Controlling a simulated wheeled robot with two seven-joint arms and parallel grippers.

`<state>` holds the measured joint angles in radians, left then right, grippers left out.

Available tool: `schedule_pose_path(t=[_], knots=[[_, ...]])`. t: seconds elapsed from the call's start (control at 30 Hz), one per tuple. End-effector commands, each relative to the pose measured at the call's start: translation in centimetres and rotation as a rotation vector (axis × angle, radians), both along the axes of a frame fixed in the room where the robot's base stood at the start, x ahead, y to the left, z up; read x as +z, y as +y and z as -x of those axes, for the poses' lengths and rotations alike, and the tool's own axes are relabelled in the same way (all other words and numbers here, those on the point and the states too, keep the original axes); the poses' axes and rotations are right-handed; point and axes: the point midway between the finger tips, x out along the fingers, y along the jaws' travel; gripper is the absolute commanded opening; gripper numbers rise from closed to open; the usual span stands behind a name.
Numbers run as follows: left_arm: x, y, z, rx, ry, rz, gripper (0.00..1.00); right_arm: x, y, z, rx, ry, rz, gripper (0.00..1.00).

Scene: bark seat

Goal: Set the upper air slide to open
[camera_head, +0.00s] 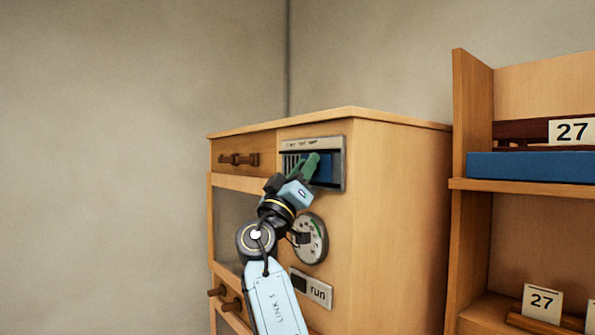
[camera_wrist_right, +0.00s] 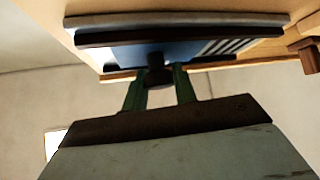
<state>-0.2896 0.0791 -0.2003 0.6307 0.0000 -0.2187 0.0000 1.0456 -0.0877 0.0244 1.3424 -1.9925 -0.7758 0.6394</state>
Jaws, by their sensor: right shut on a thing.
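The upper air slide is a blue plate (camera_head: 324,172) in a grey metal frame (camera_head: 338,152) at the top of the wooden cabinet's front. In the head view the plate covers the right part of the frame, and dark slots show at the left. My right gripper (camera_head: 311,163) has green fingers and is at the plate. In the right wrist view the fingers (camera_wrist_right: 160,82) are shut on the slide's dark knob (camera_wrist_right: 157,70), with the blue plate (camera_wrist_right: 135,53) behind it and bare slots (camera_wrist_right: 230,45) to the right. My left gripper is out of view.
Below the slide are a round dial (camera_head: 314,243) and a "run" plate (camera_head: 312,288). A drawer (camera_head: 228,150) with a dark handle is left of the slide. A wooden shelf (camera_head: 472,150) with "27" cards stands at the right.

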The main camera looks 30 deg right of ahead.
Motion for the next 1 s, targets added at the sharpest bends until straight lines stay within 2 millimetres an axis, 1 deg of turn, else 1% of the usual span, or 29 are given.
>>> schedule_pose_path(t=[0.03, 0.07, 0.2, 0.4, 0.57, 0.67, 1.0], knots=[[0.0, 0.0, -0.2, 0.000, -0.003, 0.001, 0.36, -0.3, -0.3, 0.1, -0.011, 0.000, -0.007, 0.00], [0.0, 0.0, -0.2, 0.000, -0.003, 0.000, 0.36, -0.3, -0.3, 0.1, -0.011, 0.000, -0.007, 0.32], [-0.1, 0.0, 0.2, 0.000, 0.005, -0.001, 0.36, -0.2, -0.1, 0.0, -0.007, 0.001, -0.006, 0.50], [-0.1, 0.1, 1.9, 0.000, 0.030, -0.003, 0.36, -0.1, 0.0, 0.0, -0.004, 0.001, -0.004, 0.50], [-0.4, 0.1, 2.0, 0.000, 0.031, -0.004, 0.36, -0.6, 0.4, 0.1, -0.003, 0.000, -0.003, 0.50], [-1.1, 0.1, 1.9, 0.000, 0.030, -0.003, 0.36, -1.6, 1.2, 0.4, -0.002, 0.002, -0.002, 0.50], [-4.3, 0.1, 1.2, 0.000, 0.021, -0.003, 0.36, -6.8, 6.2, 2.9, -0.001, 0.001, -0.005, 0.50]])
